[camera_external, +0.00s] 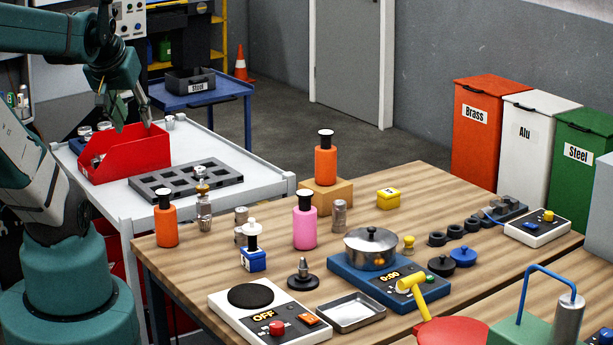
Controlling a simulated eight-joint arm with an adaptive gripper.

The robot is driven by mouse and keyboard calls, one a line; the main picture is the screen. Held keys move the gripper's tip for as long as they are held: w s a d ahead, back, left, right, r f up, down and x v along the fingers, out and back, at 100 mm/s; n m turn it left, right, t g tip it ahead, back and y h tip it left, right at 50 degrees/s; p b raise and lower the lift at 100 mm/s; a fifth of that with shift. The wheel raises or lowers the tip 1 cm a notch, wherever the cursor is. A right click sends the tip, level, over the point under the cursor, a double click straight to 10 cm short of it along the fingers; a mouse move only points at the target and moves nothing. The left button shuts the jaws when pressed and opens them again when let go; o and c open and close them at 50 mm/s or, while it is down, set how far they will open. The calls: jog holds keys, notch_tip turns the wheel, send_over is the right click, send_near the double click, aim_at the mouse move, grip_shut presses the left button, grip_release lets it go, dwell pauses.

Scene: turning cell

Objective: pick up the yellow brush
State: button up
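No thing shows clearly as a brush. A small yellow piece with a round knob and flared base (408,245) stands on the wooden table, right of the pot. A yellow T-shaped tool (411,283) with a yellow handle stands at the front, by the blue scale and the red round seat. I cannot tell which of these is the brush. My gripper (133,119) is at the upper left, over the red bin and far from both. Its fingers look spread apart, with nothing visible between them.
The red bin (108,165) and a grey rack (150,189) sit on a white cart. The wooden table (440,190) holds orange bottles (326,163), a pink bottle (304,225), a pot (371,252) on the blue scale (345,270), a hot plate (230,312) and black rings (455,232).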

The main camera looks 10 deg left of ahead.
jog(key=w+d+r+m+g+h, duration=0.15)
jog(key=w+d+m, duration=0.35)
jog(key=w+d, duration=0.8)
jog(key=m+g+y+b, duration=0.2)
jog(key=m+g, duration=0.4)
jog(key=m, duration=0.5)
send_over(409, 237)
jog(key=shift+h, duration=0.25)
jog(key=f, duration=2.6)
jog(key=shift+a+f, duration=0.15)
jog(key=shift+a, duration=0.1)
jog(key=shift+s+d+f, duration=0.1)
jog(key=shift+d+f, duration=0.15)
jog(key=shift+f, duration=1.25)
